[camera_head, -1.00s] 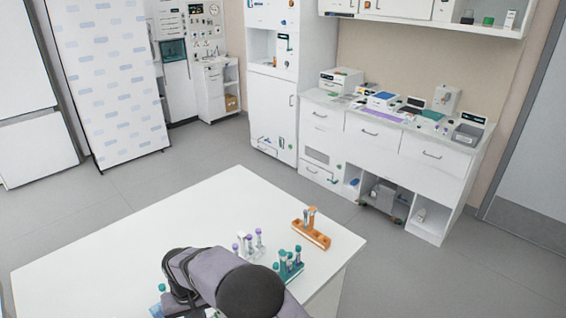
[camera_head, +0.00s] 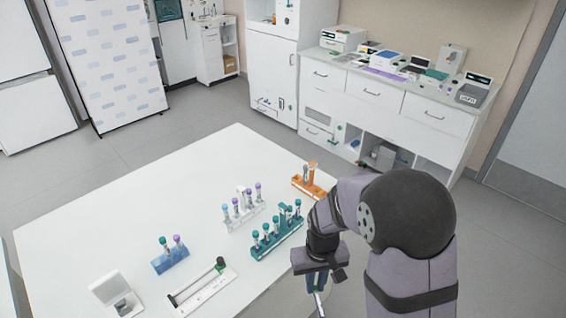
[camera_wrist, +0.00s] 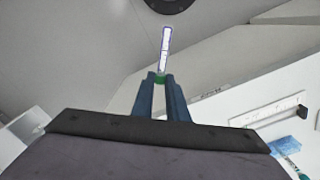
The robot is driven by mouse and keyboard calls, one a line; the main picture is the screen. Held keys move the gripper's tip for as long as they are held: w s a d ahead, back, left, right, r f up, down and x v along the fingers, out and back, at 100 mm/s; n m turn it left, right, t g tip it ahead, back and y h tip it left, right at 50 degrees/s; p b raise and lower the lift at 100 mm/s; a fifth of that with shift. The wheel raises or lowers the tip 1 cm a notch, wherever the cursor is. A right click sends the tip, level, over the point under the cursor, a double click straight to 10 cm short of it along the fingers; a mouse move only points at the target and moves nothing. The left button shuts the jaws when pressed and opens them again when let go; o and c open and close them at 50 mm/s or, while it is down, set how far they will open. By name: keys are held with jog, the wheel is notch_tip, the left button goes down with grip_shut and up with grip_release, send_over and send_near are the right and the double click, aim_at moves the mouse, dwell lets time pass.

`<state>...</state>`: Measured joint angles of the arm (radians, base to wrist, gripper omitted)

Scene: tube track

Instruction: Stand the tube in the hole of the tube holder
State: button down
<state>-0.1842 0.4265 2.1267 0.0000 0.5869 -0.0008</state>
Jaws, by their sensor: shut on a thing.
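My gripper (camera_head: 318,282) is shut on a tube at the right front edge of the table. In the wrist view the fingers (camera_wrist: 160,88) close around the tube's green cap. The tube (camera_wrist: 165,48) has a white label and points out beyond the fingertips. Racks with capped tubes stand on the table: blue (camera_head: 171,260), clear (camera_head: 244,218), teal (camera_head: 276,240) and orange (camera_head: 306,187). I cannot tell which one is the task's tube holder, and no empty hole shows clearly.
A white track with a dark slot (camera_head: 201,291) and a small white open box (camera_head: 112,292) lie at the table's front. The table's left and middle (camera_head: 120,225) are clear. Floor shows behind the held tube in the wrist view.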

jog(key=w+d+r+m, duration=0.1)
jog(key=w+d+m, duration=0.1)
jog(key=d, duration=0.4)
jog(key=shift+d+b, duration=0.25)
jog(key=shift+b, duration=0.05)
